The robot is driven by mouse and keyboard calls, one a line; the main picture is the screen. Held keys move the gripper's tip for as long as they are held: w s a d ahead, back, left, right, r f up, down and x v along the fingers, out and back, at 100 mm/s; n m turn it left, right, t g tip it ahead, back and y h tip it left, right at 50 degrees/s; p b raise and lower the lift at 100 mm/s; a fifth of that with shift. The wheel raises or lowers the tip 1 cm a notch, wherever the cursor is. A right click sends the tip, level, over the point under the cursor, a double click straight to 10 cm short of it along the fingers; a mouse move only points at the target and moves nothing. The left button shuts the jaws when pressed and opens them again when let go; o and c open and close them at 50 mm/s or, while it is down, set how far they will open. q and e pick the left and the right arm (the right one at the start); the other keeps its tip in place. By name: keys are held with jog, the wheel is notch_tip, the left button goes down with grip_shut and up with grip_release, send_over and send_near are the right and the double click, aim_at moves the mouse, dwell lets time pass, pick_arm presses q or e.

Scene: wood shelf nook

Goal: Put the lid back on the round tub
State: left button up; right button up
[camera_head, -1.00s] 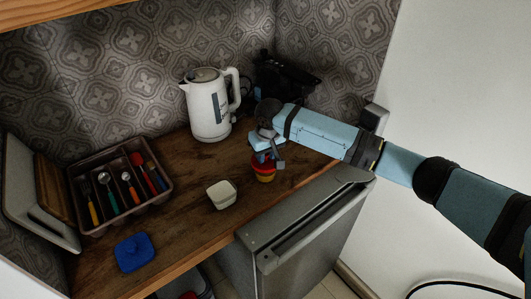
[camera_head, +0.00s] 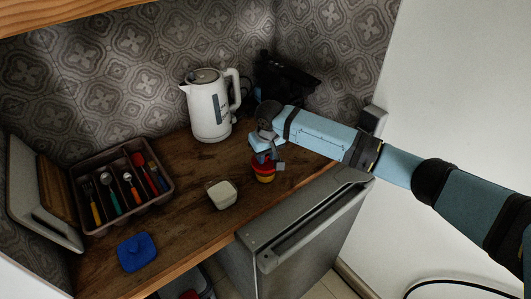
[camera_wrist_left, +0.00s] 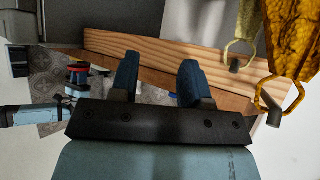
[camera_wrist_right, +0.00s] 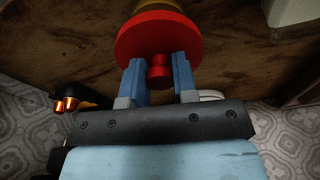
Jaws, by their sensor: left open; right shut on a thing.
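The round tub (camera_head: 265,178), with a yellow band, stands near the counter's front edge on the right. The red round lid (camera_wrist_right: 132,38) is at its top, in line with it; I cannot tell whether it is fully seated. My right gripper (camera_wrist_right: 157,72) is shut on the lid's red knob (camera_wrist_right: 158,66), and in the head view the same gripper (camera_head: 267,158) hides part of the lid. My left gripper (camera_wrist_left: 157,72) is open and empty in the left wrist view; it is outside the head view.
A white square tub (camera_head: 221,195) stands left of the round tub, and a blue square lid (camera_head: 136,252) lies at the front left. A cutlery tray (camera_head: 128,208) is behind it. A white kettle (camera_head: 208,106) stands at the back. A grey appliance (camera_head: 300,240) is below the counter.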

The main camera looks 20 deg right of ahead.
dwell(0.5)
jog(key=shift+p, duration=0.4)
jog(key=shift+f+p, duration=0.15)
jog(key=shift+p, duration=0.65)
dwell(1.0)
jog(key=shift+p, duration=0.6)
dwell(0.5)
jog(key=o, duration=1.5)
jog(key=shift+c, duration=0.2)
